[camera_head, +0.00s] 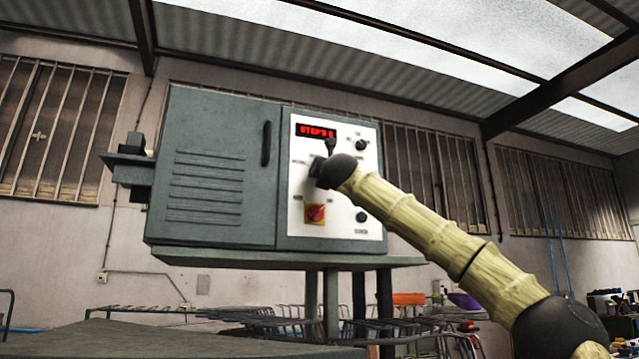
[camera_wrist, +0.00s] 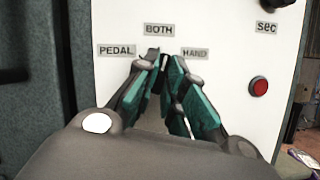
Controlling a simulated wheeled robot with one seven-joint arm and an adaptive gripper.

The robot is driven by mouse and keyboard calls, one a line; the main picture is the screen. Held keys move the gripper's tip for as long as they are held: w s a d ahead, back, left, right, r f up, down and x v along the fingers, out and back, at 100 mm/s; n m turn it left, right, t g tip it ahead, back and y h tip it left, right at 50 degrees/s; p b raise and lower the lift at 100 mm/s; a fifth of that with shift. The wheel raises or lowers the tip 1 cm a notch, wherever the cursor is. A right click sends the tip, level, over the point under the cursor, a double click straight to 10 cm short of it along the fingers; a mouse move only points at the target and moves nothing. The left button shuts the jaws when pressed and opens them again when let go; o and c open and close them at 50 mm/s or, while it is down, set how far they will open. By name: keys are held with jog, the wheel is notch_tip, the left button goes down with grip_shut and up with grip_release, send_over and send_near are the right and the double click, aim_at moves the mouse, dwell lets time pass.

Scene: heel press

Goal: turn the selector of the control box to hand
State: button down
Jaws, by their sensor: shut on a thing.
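The control box (camera_head: 205,225) is a grey cabinet with a white panel (camera_head: 300,233) on its right part. In the wrist view the white panel (camera_wrist: 225,25) carries the labels PEDAL (camera_wrist: 117,51), BOTH (camera_wrist: 159,30) and HAND (camera_wrist: 194,52) around the selector. My gripper (camera_wrist: 164,62), with teal pads, is shut on the dark selector (camera_wrist: 163,76), just below BOTH. The pads hide most of the selector, and I cannot tell which label it points to. In the head view my gripper (camera_head: 322,163) touches the panel's middle left and covers the selector.
A red display (camera_head: 316,131), a black knob (camera_head: 362,145) and a red-on-yellow switch (camera_head: 315,213) are on the panel. The wrist view shows a red button (camera_wrist: 259,87) right of my fingers. A black door handle (camera_head: 266,143) stands out left of the panel.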

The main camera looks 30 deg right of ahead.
jog(key=shift+a+r+m+g+h+b, duration=0.1)
jog(key=shift+m+g+h+b, duration=0.6)
jog(key=shift+m, duration=0.95)
jog(key=shift+a+f+m+g+h+b, duration=0.1)
jog(key=shift+m+g+h+b, duration=0.6)
jog(key=shift+m, duration=0.9)
jog(key=shift+r+m+g+h+b, duration=0.1)
jog(key=shift+m+g+h+b, duration=0.25)
jog(key=shift+m+b, duration=0.95)
jog(key=shift+m+p, duration=0.35)
jog(key=shift+m, duration=0.2)
jog(key=c, duration=1.5)
grip_release()
jog(key=shift+w+d, duration=0.1)
jog(key=v, duration=1.2)
